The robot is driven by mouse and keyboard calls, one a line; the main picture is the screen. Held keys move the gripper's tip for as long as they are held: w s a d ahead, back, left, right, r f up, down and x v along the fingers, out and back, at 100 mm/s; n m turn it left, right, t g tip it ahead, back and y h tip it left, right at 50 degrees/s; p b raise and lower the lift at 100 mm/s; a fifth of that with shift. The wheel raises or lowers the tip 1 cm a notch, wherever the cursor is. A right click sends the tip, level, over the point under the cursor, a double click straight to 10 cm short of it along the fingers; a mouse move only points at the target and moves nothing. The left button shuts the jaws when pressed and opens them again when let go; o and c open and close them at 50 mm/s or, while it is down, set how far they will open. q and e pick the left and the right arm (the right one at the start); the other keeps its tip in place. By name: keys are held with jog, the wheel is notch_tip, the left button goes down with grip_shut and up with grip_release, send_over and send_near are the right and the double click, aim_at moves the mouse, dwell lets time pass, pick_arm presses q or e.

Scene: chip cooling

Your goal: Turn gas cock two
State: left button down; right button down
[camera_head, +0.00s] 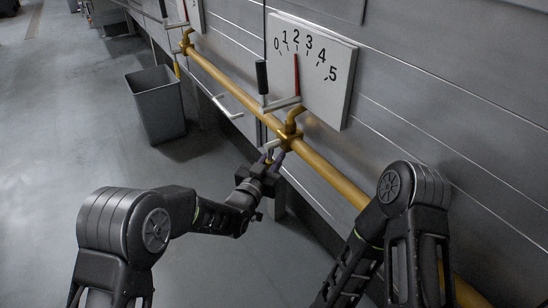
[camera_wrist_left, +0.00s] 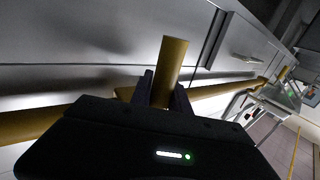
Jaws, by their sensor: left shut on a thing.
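The yellow gas cock handle (camera_wrist_left: 170,66) stands out between my left fingers in the left wrist view. My left gripper (camera_head: 272,158) is shut on it, just below the yellow pipe (camera_head: 325,172), under the nearer dial. The fingers hide much of the handle in the head view. The white dial (camera_head: 322,72) is numbered 0 to 5, and its red needle (camera_head: 297,76) points close to the 2. In the left wrist view my left gripper (camera_wrist_left: 165,92) has a finger on each side of the handle. My right gripper is out of view; part of its arm shows at lower right.
A grey bin (camera_head: 158,103) stands on the floor at upper left. White bent handles (camera_head: 227,107) and a black grip (camera_head: 262,77) stick out near the pipe. A second dial and yellow fitting (camera_head: 186,40) are farther back. The floor at left is clear.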

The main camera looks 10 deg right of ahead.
pick_arm(q)
jog(key=shift+s+n, duration=0.2)
jog(key=shift+n, duration=0.2)
dwell(0.7)
jog(key=shift+s+d+r+n+g+y+p, duration=0.1)
jog(key=shift+s+d+n+g+y+p, duration=0.25)
jog(key=shift+s+n+g+p, duration=0.6)
jog(key=shift+s+d+r+n+g+y+p, duration=0.1)
jog(key=shift+s+d+n+g+y+p, duration=0.2)
jog(key=shift+s+n+g+p, duration=0.5)
jog(key=shift+w+n+g, duration=0.15)
jog(key=shift+n+g, duration=0.1)
jog(key=shift+n, duration=0.2)
jog(key=c, duration=1.3)
grip_release()
jog(key=shift+f, duration=0.1)
jog(key=shift+o, duration=0.2)
jog(key=p+v, duration=0.2)
jog(key=v, duration=0.5)
jog(key=shift+s+a, duration=0.15)
jog(key=shift+s, duration=0.15)
